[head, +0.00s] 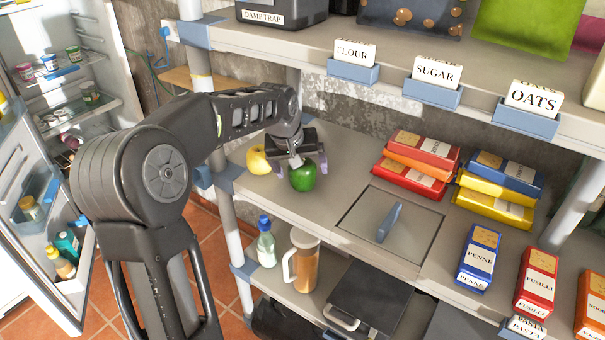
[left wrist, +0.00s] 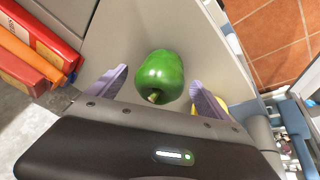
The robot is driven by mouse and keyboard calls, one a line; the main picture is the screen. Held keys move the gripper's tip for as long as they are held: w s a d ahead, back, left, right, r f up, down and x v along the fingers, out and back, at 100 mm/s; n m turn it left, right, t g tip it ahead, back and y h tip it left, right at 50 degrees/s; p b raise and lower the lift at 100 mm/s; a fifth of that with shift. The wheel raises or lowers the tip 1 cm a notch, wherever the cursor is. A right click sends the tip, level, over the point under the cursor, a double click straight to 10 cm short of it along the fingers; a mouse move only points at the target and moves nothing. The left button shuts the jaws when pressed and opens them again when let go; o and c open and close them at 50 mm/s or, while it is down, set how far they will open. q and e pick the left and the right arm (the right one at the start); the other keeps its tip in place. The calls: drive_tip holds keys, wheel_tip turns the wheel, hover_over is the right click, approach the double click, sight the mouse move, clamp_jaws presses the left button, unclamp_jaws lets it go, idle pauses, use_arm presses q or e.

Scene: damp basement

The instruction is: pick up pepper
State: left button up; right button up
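A green pepper (head: 302,178) stands on the grey shelf, near its left end. My left gripper (head: 306,163) is right above and around the pepper's top in the head view. In the left wrist view the pepper (left wrist: 160,76) lies between the two purple fingers of the gripper (left wrist: 160,90), with a gap on each side. The gripper is open and holds nothing. The pepper's stem points toward the gripper's body in that view. My right gripper is not in view.
A yellow apple-like fruit (head: 258,160) sits just left of the pepper. Red and orange boxes (head: 416,161) are stacked to the right, beside a grey lid (head: 391,226) with a blue handle. An upper shelf (head: 400,77) overhangs behind. An open fridge (head: 62,90) stands at left.

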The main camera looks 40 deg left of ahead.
use_arm(q)
drive_tip(key=c, duration=1.5)
drive_tip(key=shift+o, duration=0.2)
drive_tip(key=shift+r, duration=0.15)
drive_tip(key=shift+r, duration=0.55)
drive_tip(key=s+d+b, duration=0.3)
drive_tip(key=s+b, duration=0.1)
drive_tip(key=s, duration=1.3)
drive_tip(key=shift+s+b, duration=0.35)
drive_tip(key=shift+s, duration=0.05)
